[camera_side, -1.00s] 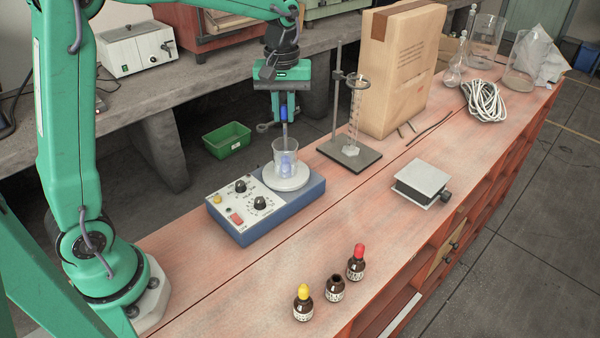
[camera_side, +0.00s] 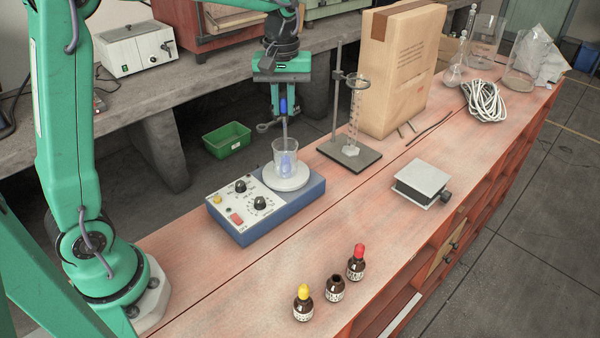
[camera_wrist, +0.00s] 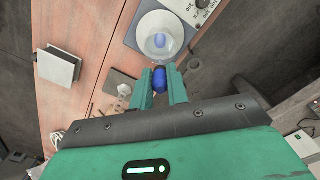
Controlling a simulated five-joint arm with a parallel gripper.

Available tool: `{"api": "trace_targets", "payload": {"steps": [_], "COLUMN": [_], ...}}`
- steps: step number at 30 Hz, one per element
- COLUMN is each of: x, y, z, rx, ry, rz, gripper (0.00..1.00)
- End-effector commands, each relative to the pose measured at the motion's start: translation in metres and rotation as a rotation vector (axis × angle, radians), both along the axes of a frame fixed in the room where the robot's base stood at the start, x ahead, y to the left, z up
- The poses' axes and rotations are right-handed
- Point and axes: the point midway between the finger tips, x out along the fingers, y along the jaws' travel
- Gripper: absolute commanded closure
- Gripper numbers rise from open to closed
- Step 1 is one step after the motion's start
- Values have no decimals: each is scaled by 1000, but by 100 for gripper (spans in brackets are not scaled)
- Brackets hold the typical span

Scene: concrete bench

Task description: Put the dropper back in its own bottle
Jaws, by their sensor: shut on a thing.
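My gripper (camera_side: 283,105) is shut on the blue-bulbed dropper (camera_side: 283,108), which hangs down over the glass beaker (camera_side: 278,150). The dropper's bulb also shows between my fingers in the wrist view (camera_wrist: 160,78). Its tip is at or just inside the beaker's mouth; I cannot tell exactly. The beaker holds something blue and stands on the white plate of a stirrer (camera_side: 290,182). An uncapped brown bottle (camera_side: 335,288) stands at the front, between a yellow-capped bottle (camera_side: 303,303) and a red-capped bottle (camera_side: 356,262).
A ring stand (camera_side: 338,110) with a glass cylinder stands right of the beaker, before a tall cardboard box (camera_side: 395,75). A small metal platform (camera_side: 423,181) is at right. The bench between stirrer and bottles is clear.

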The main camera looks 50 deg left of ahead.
Motion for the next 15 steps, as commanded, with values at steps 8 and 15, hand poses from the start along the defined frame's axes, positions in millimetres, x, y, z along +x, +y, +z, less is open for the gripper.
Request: {"api": "trace_targets", "payload": {"steps": [8, 15], "x": [0, -1], "y": [0, -11], "z": [0, -3], "rx": [0, 0], "ry": [0, 1], "rz": [0, -34], "gripper": [90, 90]}}
